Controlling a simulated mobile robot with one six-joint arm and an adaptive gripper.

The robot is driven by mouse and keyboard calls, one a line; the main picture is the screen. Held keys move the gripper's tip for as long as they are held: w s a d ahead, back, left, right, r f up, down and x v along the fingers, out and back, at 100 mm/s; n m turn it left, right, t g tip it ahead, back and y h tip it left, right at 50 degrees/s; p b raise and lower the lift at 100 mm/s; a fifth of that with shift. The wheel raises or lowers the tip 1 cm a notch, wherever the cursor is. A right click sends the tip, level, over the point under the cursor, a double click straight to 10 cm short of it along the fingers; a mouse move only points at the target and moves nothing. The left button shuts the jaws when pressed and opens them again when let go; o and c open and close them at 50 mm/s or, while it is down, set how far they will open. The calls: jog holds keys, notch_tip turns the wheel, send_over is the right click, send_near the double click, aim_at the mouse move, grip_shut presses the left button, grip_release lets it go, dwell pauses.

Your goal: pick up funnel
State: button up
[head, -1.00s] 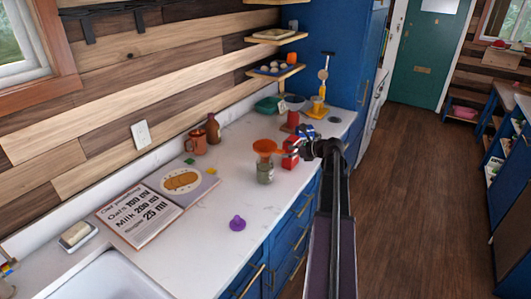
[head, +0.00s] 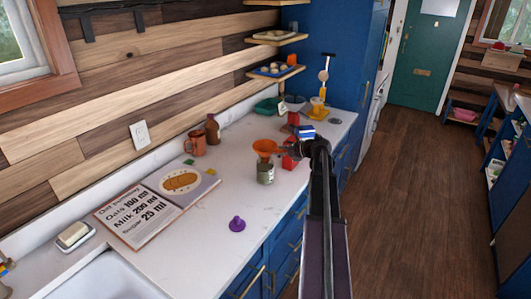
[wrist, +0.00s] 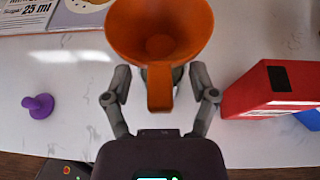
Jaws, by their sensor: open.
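The orange funnel (head: 266,147) sits upright on top of a glass jar (head: 265,173) near the counter's front edge. In the wrist view, the funnel (wrist: 158,35) is just ahead, its tab-like handle pointing back toward my gripper. My gripper (wrist: 160,80) is open, with one finger on each side of the handle. I cannot tell whether a finger touches it. In the head view, my arm partly hides the gripper (head: 296,150) beside the funnel's right side. The jar is mostly hidden below the funnel in the wrist view.
A red box (wrist: 268,90) stands close to the right of my gripper. A purple knob-like object (wrist: 38,106) lies to the left. An open recipe book (head: 150,205), a brown mug (head: 197,143) and a bottle (head: 213,129) are on the counter. The front-middle counter is fairly clear.

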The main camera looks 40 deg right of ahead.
dwell(0.3)
grip_shut()
jog(key=shift+r, duration=0.2)
notch_tip(320, 180, up, 3)
jog(key=p, duration=0.3)
jog(key=shift+r+p, duration=0.1)
jog(key=shift+p, duration=0.2)
jog(key=s+d, duration=0.3)
jog(key=s, duration=0.4)
jog(key=s+d+r+p, duration=0.1)
jog(key=s+d, duration=0.3)
jog(key=s, duration=0.3)
jog(key=shift+s+r, duration=0.25)
jog(key=shift+s, duration=0.05)
jog(key=shift+a, duration=0.1)
